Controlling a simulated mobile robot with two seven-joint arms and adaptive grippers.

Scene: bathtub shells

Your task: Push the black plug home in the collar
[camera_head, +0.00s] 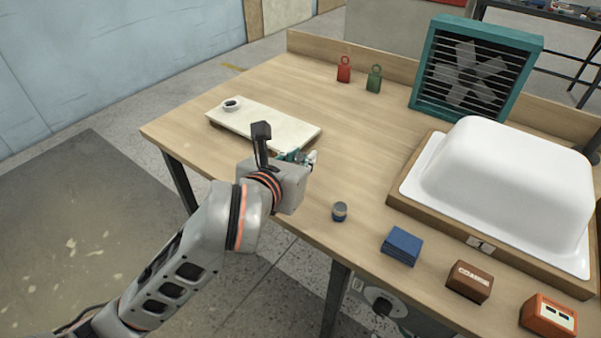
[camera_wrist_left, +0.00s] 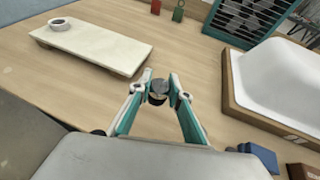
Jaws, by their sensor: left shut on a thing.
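The collar (camera_head: 232,104) is a small pale ring with a dark centre. It stands on the far left end of a cream board (camera_head: 268,119), and it also shows at the upper left of the left wrist view (camera_wrist_left: 61,24). My left gripper (camera_head: 311,160) is beyond the near right corner of the board, well apart from the collar. In the left wrist view its teal fingers (camera_wrist_left: 158,88) are shut on a small rounded dark piece with a grey face, which looks like the black plug (camera_wrist_left: 158,98). The fingertips cover its sides. My right gripper is in neither view.
A white tub shell (camera_head: 510,180) on a wooden base fills the table's right side. A teal fan (camera_head: 470,72) and red (camera_head: 344,70) and green (camera_head: 374,79) weights stand behind. A small jar (camera_head: 340,211) and blue pads (camera_head: 402,246) lie near the front edge. The middle is clear.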

